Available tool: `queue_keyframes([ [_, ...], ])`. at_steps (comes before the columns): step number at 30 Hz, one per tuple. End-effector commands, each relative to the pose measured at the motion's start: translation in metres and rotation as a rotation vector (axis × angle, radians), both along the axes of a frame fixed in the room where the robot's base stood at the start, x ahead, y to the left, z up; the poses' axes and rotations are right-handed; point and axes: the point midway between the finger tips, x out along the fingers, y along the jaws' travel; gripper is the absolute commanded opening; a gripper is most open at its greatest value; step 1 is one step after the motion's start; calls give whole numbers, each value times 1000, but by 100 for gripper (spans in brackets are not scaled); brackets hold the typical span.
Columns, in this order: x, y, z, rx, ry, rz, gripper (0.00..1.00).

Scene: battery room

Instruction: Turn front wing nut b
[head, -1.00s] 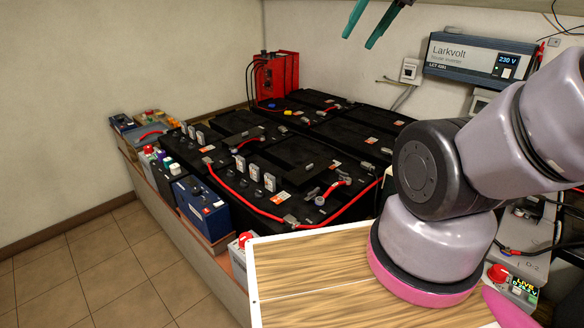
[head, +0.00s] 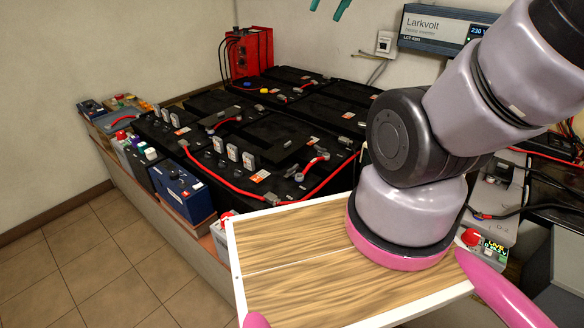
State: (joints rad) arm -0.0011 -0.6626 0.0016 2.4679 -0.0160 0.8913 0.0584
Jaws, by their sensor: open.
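Black batteries (head: 265,140) stand in a block on a low bench, with metal terminals and red cables on top. Small grey fittings sit at the cable ends, one at the near right terminal (head: 312,163) and one at the left end of the front cable (head: 185,146). They are too small to tell which is front wing nut b. My gripper (head: 328,9) shows only as two teal fingertips at the top edge, apart and empty, seen high above the far batteries. The rest of it is out of frame.
A wood-topped board with white edges (head: 290,270) lies below my arm. A blue battery (head: 182,192) and small boxes line the bench's left edge. A red unit (head: 249,52) stands at the back. The inverter (head: 432,28) hangs on the wall. The tiled floor (head: 90,250) is clear at left.

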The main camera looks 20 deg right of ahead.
Motion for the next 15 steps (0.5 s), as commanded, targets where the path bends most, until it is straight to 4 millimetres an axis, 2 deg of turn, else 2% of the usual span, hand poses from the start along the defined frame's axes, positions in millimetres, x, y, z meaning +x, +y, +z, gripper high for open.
queue_keyframes([
  [8, 89, -8, -48, 8, 167, -138, 45],
  [11, 120, -9, -74, 12, 221, -189, 45],
  [15, 159, -11, -119, 12, 293, -257, 45],
])
